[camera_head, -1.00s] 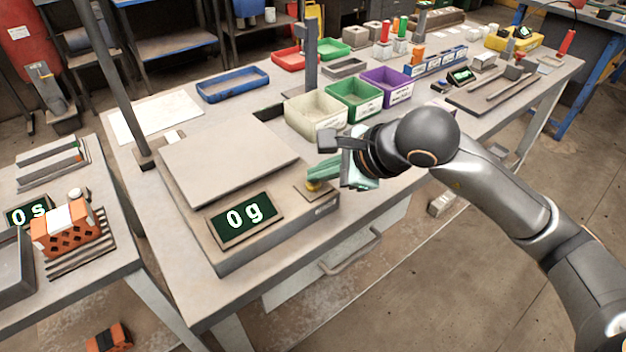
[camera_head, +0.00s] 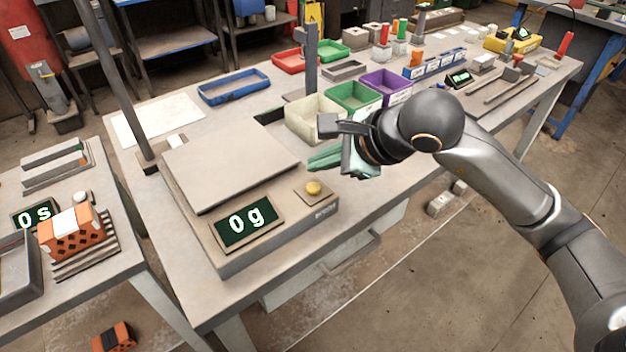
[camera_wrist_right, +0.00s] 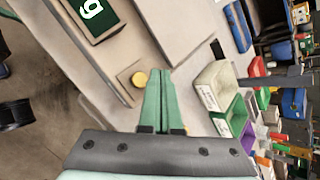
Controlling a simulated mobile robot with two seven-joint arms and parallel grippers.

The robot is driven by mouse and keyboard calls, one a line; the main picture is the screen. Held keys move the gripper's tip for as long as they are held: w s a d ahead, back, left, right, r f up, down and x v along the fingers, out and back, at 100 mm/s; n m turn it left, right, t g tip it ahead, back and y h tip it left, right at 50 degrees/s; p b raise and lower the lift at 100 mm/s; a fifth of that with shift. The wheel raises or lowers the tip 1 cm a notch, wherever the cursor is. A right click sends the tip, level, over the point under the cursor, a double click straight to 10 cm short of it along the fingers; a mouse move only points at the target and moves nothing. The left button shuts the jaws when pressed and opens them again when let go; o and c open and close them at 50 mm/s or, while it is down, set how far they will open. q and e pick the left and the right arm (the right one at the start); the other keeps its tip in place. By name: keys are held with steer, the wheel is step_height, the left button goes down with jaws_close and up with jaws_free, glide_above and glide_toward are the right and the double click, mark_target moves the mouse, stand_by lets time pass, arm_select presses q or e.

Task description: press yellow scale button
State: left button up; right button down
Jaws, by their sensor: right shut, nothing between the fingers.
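The yellow scale button (camera_head: 313,188) sits on a small square plate at the front right corner of the scale (camera_head: 230,165). The scale has a bare flat pan, and its display (camera_head: 246,220) reads 0 g. My right gripper (camera_head: 314,162) has green fingers, shut and empty, a little behind the button in the head view. In the right wrist view the button (camera_wrist_right: 139,79) shows just left of the fingertips (camera_wrist_right: 158,72), apart from them in the picture. The height of the fingertips above the scale is hard to tell. My left gripper is not in view.
A cream bin (camera_head: 314,118), a green bin (camera_head: 353,98) and a purple bin (camera_head: 385,84) stand behind my right gripper. A dark post (camera_head: 122,85) rises at the scale's left. A side table (camera_head: 110,262) with an orange brick (camera_head: 72,232) stands at left.

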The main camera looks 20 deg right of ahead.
steer(key=shift+r+p, duration=0.7)
steer(key=shift+r, duration=0.75)
steer(key=shift+f, duration=0.1)
